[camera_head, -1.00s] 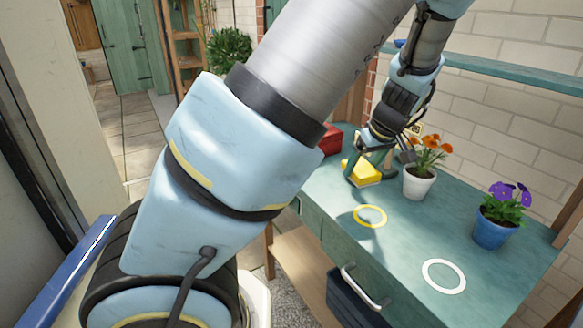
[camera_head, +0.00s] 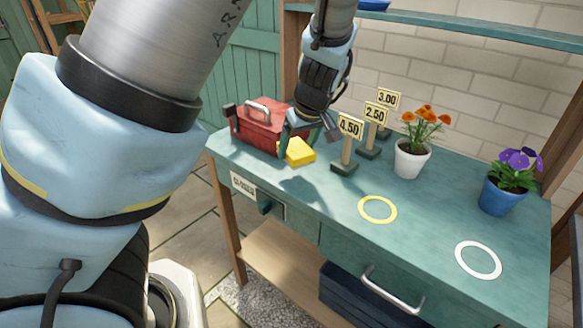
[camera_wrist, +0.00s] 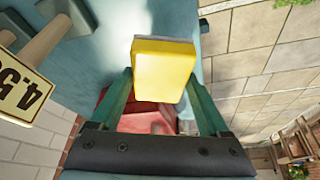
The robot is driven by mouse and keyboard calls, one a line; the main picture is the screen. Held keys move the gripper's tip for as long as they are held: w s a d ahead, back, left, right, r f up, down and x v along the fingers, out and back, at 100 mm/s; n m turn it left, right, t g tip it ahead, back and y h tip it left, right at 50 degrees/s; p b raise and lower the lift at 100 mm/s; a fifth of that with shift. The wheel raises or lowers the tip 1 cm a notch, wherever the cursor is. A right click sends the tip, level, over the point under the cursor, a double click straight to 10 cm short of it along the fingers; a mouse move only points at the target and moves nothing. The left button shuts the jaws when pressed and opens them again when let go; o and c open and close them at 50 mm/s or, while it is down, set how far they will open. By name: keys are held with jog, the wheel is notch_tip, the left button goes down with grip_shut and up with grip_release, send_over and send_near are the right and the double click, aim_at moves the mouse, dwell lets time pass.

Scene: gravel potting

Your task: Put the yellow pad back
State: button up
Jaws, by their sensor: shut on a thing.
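The yellow pad (camera_head: 299,151) is a small bright block at the left end of the green bench top (camera_head: 437,213), just in front of the red toolbox (camera_head: 262,130). My gripper (camera_head: 306,137) is shut on it. In the wrist view the pad (camera_wrist: 164,70) sits between my two green fingers (camera_wrist: 160,88), with a paler layer along its top edge. I cannot tell for sure whether the pad touches the bench. A yellow ring (camera_head: 378,197) and a white ring (camera_head: 478,245) are marked on the bench, both empty.
Price signs reading 4.50 (camera_head: 350,127), 2.50 (camera_head: 376,112) and 3.00 (camera_head: 388,99) stand close right of my gripper. A white pot (camera_head: 411,162) of orange flowers and a blue pot (camera_head: 502,197) of purple flowers stand farther right. The front middle is clear.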

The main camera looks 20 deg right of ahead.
aim_at(297, 178)
jog(key=shift+f, duration=3.05)
jog(key=shift+f, duration=0.1)
jog(key=o, duration=1.2)
jog(key=shift+c, duration=0.2)
jog(key=a+v, duration=0.1)
jog(key=v, duration=1.1)
jog(key=w+a+f+g, duration=0.1)
jog(key=w+a, duration=0.1)
jog(key=a, duration=0.5)
jog(key=w+a+f+g, duration=0.1)
jog(key=w+a, duration=0.1)
jog(key=a, duration=0.5)
jog(key=s+a+r+m, duration=0.2)
jog(key=s+a, duration=0.1)
jog(key=a, duration=1.3)
jog(key=shift+m+g+h, duration=0.3)
jog(key=shift+g+h, duration=0.1)
